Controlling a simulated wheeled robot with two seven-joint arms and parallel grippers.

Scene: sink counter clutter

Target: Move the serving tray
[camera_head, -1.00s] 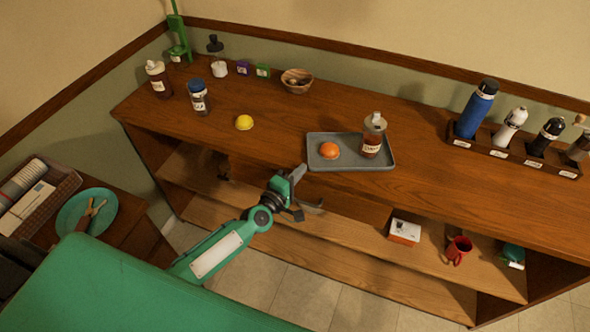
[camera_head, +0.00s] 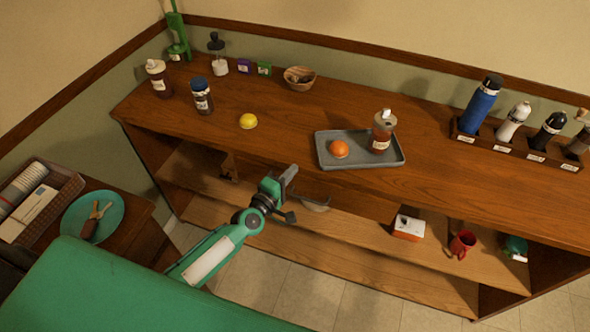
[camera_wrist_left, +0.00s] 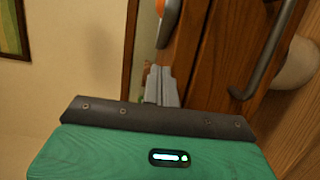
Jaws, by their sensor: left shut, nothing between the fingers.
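The serving tray (camera_head: 358,161) is grey and rectangular and lies on the wooden counter near its front edge. An orange (camera_head: 340,149) and a brown labelled bottle (camera_head: 382,134) with a pale cap stand on it. My left gripper (camera_head: 292,170) is shut and empty, in front and left of the tray, with a visible gap to it. In the left wrist view its grey fingers (camera_wrist_left: 160,86) are together. An orange shape, probably the fruit, is cut off at that view's top edge. My right gripper is not in view.
A lemon (camera_head: 248,121) and a blue-capped bottle (camera_head: 202,96) stand left of the tray; a wooden bowl (camera_head: 299,79) is behind. A bottle rack (camera_head: 511,153) is at the right. The shelf below holds a white-orange box (camera_head: 408,227) and red mug (camera_head: 462,244). Counter right of the tray is clear.

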